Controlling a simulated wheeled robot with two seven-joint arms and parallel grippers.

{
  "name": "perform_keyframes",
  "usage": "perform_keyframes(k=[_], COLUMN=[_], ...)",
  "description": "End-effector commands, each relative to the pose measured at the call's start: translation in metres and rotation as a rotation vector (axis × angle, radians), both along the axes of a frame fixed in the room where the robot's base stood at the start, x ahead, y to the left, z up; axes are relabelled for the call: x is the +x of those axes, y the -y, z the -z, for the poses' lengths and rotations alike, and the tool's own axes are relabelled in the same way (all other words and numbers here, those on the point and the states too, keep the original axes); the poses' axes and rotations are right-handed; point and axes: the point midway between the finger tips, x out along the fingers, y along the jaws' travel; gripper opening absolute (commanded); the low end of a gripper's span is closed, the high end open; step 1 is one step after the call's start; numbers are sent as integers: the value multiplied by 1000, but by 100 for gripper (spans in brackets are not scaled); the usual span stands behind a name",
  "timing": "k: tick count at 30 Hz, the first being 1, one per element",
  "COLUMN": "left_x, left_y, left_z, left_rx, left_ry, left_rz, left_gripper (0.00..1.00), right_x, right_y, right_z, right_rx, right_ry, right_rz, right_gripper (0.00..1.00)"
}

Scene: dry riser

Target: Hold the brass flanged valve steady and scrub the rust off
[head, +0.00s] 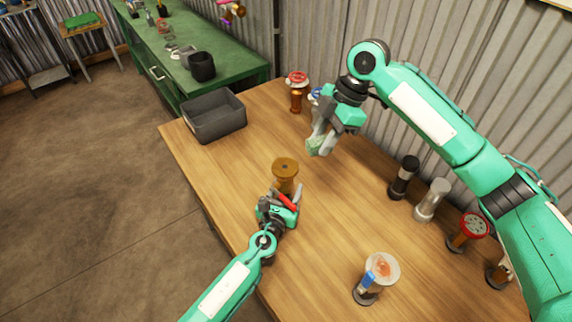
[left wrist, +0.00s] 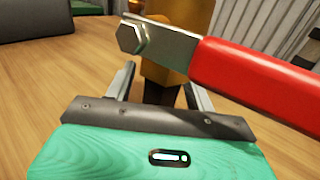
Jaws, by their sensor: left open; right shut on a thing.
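The brass flanged valve (head: 285,168) stands upright on the wooden table, its round flange on top. Its red lever (head: 285,200) points toward my left gripper (head: 286,193). In the left wrist view, the lever's red grip (left wrist: 255,80) and steel end cross in front of the brass body (left wrist: 165,75). My left gripper is open, with a finger on either side of the valve's lower part; contact cannot be told. My right gripper (head: 319,147) is shut on a pale green scrubbing pad (head: 316,143), held beyond the valve to its right and apart from it.
A grey bin (head: 215,118) stands at the table's far left corner. A red-topped valve (head: 296,92) is at the back. Several other fittings line the right side, and a clear-topped one with a blue lever (head: 376,278) stands at the front. The table's middle is clear.

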Motion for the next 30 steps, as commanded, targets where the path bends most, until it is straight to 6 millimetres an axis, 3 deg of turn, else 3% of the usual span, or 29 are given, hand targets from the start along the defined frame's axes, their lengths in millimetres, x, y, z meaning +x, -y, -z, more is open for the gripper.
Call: perform_keyframes(k=[5, 19, 24, 30], left_x=[-12, -97, -112, -114], left_y=[-4, -32, -37, -38], left_z=[1, 1, 1, 0], left_rx=[0, 2, 2, -2], left_ry=[-1, -3, -2, -1], left_rz=[0, 1, 0, -2], left_gripper=[54, 54, 54, 54], right_x=[0, 0, 0, 0], right_y=[0, 0, 0, 0], right_z=[0, 0, 0, 0], right_rx=[0, 0, 0, 0], right_ry=[0, 0, 0, 0], right_rz=[0, 0, 0, 0], right_gripper=[11, 11, 11, 11])
